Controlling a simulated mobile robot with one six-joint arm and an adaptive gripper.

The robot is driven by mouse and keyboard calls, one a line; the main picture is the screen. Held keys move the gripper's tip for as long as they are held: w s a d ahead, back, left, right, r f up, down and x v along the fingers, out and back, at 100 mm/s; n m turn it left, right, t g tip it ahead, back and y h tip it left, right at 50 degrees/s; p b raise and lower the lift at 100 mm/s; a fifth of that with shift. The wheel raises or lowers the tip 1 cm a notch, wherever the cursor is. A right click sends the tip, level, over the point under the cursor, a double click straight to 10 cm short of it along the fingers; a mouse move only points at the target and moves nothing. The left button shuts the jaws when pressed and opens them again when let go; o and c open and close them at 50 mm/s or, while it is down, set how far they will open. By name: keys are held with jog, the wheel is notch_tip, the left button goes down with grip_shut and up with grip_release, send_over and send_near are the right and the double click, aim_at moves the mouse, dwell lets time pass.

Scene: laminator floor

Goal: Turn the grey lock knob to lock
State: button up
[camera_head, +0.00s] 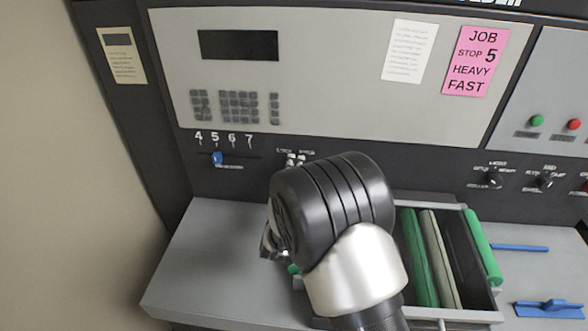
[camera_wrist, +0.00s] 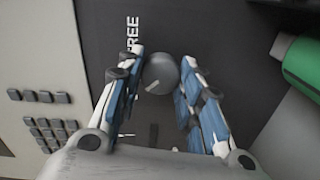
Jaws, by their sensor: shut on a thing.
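The grey lock knob (camera_wrist: 160,72) is round and sits on a dark panel in the wrist view. A short mark on its face points to the lower left of that picture, and the word FREE is printed on the panel to its upper left. My gripper (camera_wrist: 162,68) is shut on the knob, with one blue-padded finger on each side. In the head view my black and silver wrist covers the knob, and only a bit of my gripper (camera_head: 268,245) shows at its left.
A blue slider (camera_head: 217,158) sits under the number 5. A pink note (camera_head: 475,62) reads JOB STOP 5 HEAVY FAST. A tray (camera_head: 478,316) with green and grey rollers stands right of my wrist, and blue tools (camera_head: 550,308) lie further right. The grey shelf (camera_head: 200,260) is clear at left.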

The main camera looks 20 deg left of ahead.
dwell(0.3)
jog(key=o, duration=1.1)
jog(key=shift+c, duration=0.2)
jog(key=v, duration=1.2)
jog(key=shift+r, duration=0.1)
